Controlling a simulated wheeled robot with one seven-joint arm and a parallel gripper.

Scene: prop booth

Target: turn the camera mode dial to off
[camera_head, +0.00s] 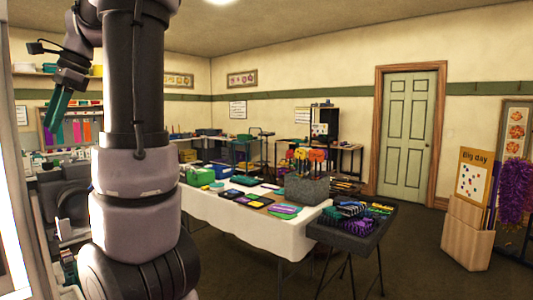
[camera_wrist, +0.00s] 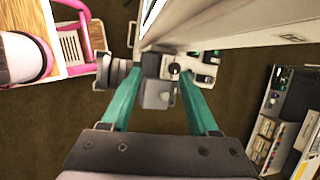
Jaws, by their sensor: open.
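In the wrist view, a grey and black camera (camera_wrist: 152,68) shows beyond my fingertips, its dark lens barrel at the left. A small round dark knob with a light mark, which looks like the mode dial (camera_wrist: 175,68), sits on it near the right fingertip. I cannot read the dial's setting. My gripper (camera_wrist: 160,78) is open, its two teal fingers either side of the camera's grey block, with nothing held. I cannot tell whether either finger touches it.
A pale panel (camera_wrist: 235,22) runs close beside the camera in the wrist view. A pink frame (camera_wrist: 88,35) is at the upper left and a shelf of small goods (camera_wrist: 280,115) at the right. In the head view, a white-clothed table (camera_head: 245,208) stands in the middle.

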